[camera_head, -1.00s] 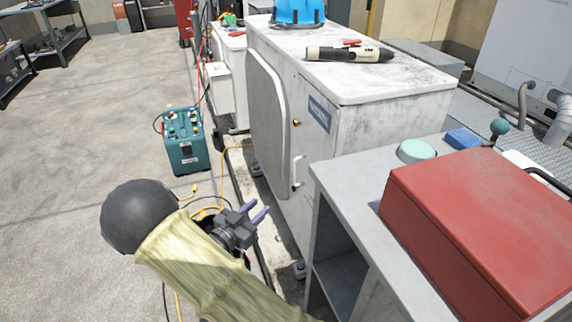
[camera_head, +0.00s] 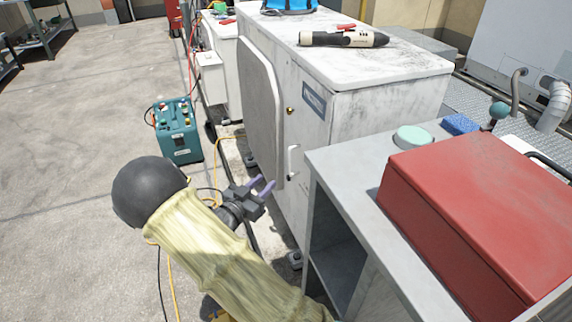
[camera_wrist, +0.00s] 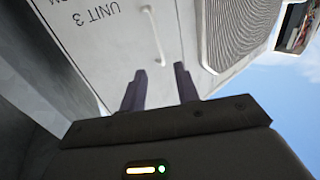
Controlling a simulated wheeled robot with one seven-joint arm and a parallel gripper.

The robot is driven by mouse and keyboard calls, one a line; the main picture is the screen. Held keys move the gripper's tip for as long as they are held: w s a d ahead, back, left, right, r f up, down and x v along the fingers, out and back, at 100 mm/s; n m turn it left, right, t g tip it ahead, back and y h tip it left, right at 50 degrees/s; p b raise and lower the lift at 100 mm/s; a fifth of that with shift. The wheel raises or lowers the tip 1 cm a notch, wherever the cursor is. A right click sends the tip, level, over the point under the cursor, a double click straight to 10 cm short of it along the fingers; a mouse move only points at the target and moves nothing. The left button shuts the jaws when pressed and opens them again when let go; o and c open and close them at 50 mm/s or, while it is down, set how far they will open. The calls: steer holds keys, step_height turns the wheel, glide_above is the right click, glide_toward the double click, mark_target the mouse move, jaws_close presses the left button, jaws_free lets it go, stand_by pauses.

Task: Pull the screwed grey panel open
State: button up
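The grey-white panel (camera_head: 304,135) is on the near part of the condenser's side. It carries a white bar handle (camera_head: 293,161) and a small brass-coloured fitting (camera_head: 290,111). It looks closed; I cannot make out its screws. In the wrist view the panel (camera_wrist: 110,45) shows upside-down "UNIT 3" lettering, with the handle (camera_wrist: 152,35) beyond my fingertips. My gripper (camera_head: 264,185) is open and empty, left of and lower than the handle in the head view. In the wrist view its two purple-grey fingers (camera_wrist: 160,70) are apart, with no contact on the handle.
A raised rounded cover (camera_head: 262,110) beside the panel shows as a grille (camera_wrist: 238,30) in the wrist view. A grey cart (camera_head: 330,170) with a red box (camera_head: 480,220) stands close at the right.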

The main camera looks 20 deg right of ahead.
steer(key=b, duration=0.2)
glide_toward(299, 163)
steer(key=w+d+r, duration=0.2)
steer(key=w+d, duration=0.1)
steer(key=w, duration=0.1)
steer(key=shift+w+d+r, duration=0.2)
steer(key=shift+d+r, duration=0.1)
steer(key=shift+r, duration=0.05)
jaws_close()
